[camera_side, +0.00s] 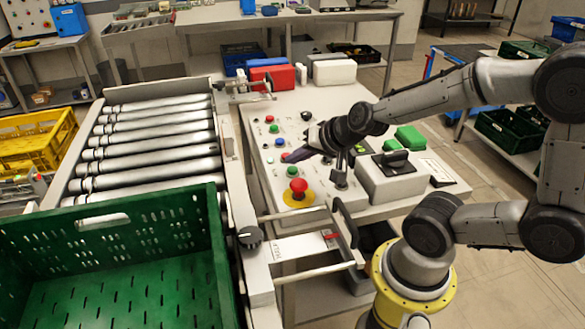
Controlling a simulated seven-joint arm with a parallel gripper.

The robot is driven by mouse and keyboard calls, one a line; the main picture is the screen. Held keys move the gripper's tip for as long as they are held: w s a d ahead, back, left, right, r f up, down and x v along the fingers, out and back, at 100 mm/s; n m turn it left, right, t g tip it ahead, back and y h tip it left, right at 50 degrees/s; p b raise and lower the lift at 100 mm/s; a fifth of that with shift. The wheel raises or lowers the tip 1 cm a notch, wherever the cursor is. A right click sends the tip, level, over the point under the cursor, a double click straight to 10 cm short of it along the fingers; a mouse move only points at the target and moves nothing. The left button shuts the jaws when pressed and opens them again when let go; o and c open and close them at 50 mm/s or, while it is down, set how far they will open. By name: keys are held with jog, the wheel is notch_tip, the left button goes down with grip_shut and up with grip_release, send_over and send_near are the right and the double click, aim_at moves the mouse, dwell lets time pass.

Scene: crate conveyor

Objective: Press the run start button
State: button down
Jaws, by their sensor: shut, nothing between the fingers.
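The control panel (312,208) is a pale sloped console in the middle of the side view. It carries several small buttons: a red one (269,118), a green one (273,128), a blue one (279,141) and a nearer green one (291,170). Their labels are too small to read, so I cannot tell which is run start. My gripper (288,157) is shut and empty.
A red mushroom button (298,186) on a yellow base sits just in front. A roller conveyor (150,140) runs on the left, with a green crate (110,222) at its near end. A black-handled switch box (390,182) stands right of the buttons.

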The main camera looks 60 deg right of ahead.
aim_at(296, 171)
jog(key=shift+r, duration=0.1)
jog(key=shift+r, duration=2.45)
jog(key=s+a+r+n+y, duration=0.2)
jog(key=s+a+r+n, duration=0.25)
jog(key=a+r, duration=0.25)
jog(key=s+f+n+g, duration=0.3)
jog(key=s+n, duration=0.3)
jog(key=s, duration=0.4)
jog(key=shift+s+h, duration=0.3)
jog(key=shift+f, duration=0.1)
